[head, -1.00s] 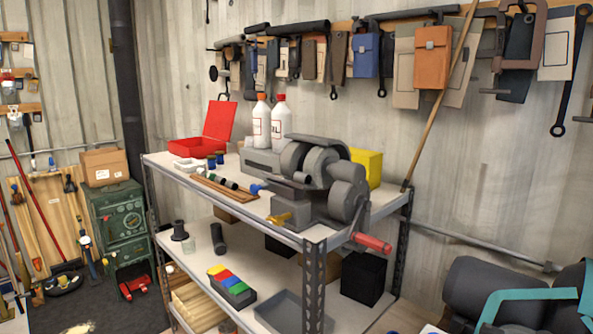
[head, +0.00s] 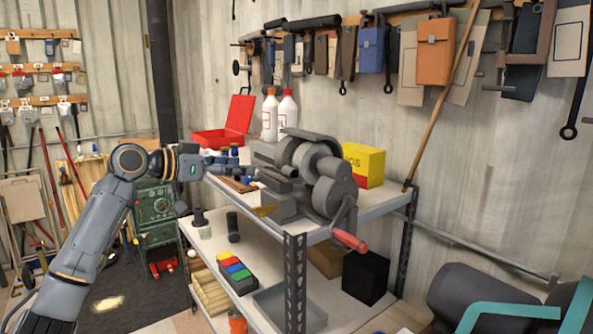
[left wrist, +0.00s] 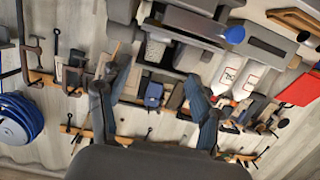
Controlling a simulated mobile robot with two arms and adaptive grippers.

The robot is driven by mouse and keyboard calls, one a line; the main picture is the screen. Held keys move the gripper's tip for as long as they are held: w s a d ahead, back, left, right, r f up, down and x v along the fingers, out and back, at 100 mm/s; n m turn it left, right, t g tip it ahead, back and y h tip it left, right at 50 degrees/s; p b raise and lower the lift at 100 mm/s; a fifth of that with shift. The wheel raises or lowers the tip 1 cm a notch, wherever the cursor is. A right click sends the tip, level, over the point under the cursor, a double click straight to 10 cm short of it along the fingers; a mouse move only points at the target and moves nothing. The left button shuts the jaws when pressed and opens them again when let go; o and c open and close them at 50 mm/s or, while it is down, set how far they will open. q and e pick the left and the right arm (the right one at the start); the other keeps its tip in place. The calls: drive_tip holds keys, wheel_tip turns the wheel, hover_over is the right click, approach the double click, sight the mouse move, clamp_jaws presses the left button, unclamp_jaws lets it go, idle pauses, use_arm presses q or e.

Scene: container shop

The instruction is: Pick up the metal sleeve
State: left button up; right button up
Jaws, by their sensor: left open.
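I cannot single out the metal sleeve with certainty. Small dark and blue-capped cylinders (head: 233,151) stand on the top shelf (head: 365,213), beside the grey machine (head: 312,170). My left gripper (head: 228,162) reaches over the left part of that shelf and partly hides the small parts and the wooden tray (head: 238,184). In the left wrist view its two fingers (left wrist: 158,75) are spread with nothing held between them. The grey machine body shows beyond them at the top. My right gripper is not in view.
A red open case (head: 225,137), white bottles (head: 286,113) and a yellow box (head: 364,164) stand around the machine. The red crank handle (head: 349,240) sticks out in front. The lower shelf holds a coloured bin (head: 238,274), a dark cylinder (head: 233,227) and a black box (head: 366,276).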

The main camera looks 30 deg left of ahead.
use_arm(q)
drive_tip(key=p, duration=0.3)
approach(288, 168)
drive_tip(key=w, duration=0.3)
drive_tip(key=p+x, duration=0.1)
drive_tip(key=x, duration=0.1)
drive_tip(key=d+p+x, duration=0.1)
drive_tip(key=p+x, duration=0.1)
drive_tip(key=x, duration=0.1)
drive_tip(key=shift+s+f, duration=0.1)
drive_tip(key=shift+f, duration=0.1)
drive_tip(key=shift+w+d+f, duration=0.1)
drive_tip(key=shift+w+f, duration=0.1)
drive_tip(key=shift+s+r, duration=0.1)
drive_tip(key=c, duration=1.3)
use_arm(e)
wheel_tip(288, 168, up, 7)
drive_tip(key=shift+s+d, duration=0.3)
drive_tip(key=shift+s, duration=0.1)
